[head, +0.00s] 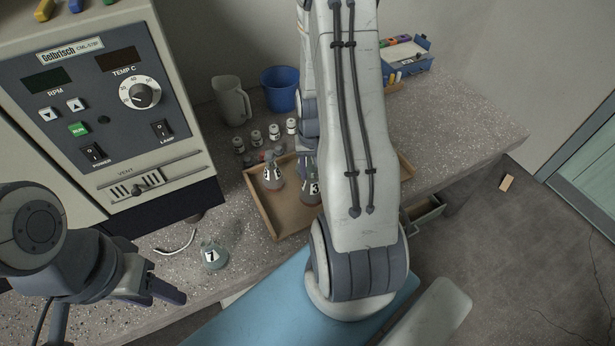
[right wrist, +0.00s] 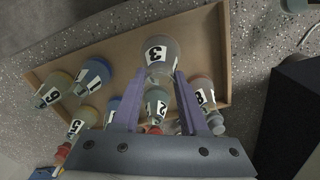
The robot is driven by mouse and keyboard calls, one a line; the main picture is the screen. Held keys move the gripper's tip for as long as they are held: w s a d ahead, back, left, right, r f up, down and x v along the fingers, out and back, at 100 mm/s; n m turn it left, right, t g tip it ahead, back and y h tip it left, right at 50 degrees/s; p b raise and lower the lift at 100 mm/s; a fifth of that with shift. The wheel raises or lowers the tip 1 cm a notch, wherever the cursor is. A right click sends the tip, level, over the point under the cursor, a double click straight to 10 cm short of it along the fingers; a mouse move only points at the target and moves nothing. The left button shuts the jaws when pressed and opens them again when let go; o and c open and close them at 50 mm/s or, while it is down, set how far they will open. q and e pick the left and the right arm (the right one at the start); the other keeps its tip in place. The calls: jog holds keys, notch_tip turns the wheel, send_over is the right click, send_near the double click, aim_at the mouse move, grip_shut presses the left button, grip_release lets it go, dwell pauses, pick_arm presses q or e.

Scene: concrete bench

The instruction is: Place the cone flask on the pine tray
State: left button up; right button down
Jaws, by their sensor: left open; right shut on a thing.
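The pine tray (head: 262,207) lies on the bench in the head view, partly hidden by my right arm; its rim also shows in the right wrist view (right wrist: 226,40). My right gripper (right wrist: 160,80) is shut on a cone flask labelled 3 (right wrist: 158,50). That flask also shows in the head view (head: 312,192), upright over the tray floor; I cannot tell whether it touches it. Other cone flasks stand around it, including one labelled 4 (head: 272,179). Another flask, labelled 7 (head: 213,256), stands on the bare bench. My left gripper (head: 170,290) is open and empty at lower left.
A large instrument (head: 110,100) fills the upper left. A beaker jug (head: 231,101), a blue bucket (head: 280,88) and several small jars (head: 257,138) stand behind the tray. A curved white piece (head: 176,246) lies on the bench. The bench's right part (head: 460,130) is clear.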

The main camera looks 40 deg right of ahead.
jog(key=shift+w+f, duration=0.25)
jog(key=shift+w, duration=0.25)
jog(key=shift+w+f, duration=0.25)
jog(key=shift+w, duration=0.2)
jog(key=shift+f+p, duration=0.4)
jog(key=shift+f, duration=1.7)
jog(key=shift+f, duration=0.2)
jog(key=shift+c, duration=2.2)
grip_release()
